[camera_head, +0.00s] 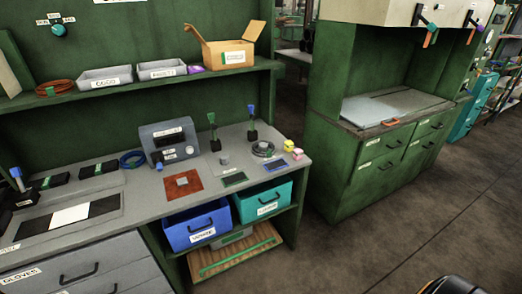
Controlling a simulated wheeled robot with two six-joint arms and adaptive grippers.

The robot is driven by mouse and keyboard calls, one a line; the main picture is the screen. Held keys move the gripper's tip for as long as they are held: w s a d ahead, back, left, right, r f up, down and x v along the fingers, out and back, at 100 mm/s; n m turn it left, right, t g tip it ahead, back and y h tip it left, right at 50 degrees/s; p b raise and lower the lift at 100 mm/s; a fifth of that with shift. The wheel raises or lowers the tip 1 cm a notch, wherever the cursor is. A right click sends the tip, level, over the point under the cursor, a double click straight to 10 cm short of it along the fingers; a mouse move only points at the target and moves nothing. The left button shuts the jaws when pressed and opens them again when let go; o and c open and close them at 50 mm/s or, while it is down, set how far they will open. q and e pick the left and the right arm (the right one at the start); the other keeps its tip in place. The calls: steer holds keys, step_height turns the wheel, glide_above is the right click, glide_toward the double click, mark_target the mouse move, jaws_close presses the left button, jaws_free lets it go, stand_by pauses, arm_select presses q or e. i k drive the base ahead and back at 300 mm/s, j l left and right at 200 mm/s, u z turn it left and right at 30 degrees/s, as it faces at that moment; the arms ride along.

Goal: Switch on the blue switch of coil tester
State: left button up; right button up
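A grey box-shaped device (168,140) with a dark display and white labels stands at the back of the green workbench; its text is too small to read. A blue-topped lever (251,111) on a dark base stands upright at the back of the bench, right of the grey device. Another blue-topped lever (16,174) stands at the bench's far left. A green-topped lever (211,119) stands between the grey device and the right blue lever. I cannot tell which lever belongs to the coil tester, or its on/off state. Neither gripper is in view.
The bench (125,217) holds a brown-red mat (182,192), a blue cable coil (132,160) and small pads. Blue (184,229) and teal (262,209) bins sit below. A shelf (120,93) overhangs the bench's back. A green cabinet (335,157) stands right; open floor (400,215) lies in front.

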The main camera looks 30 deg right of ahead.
mark_target(159, 165)
steer(key=i+j+z, duration=0.4)
steer(key=i+j, duration=0.55)
steer(key=j, duration=0.15)
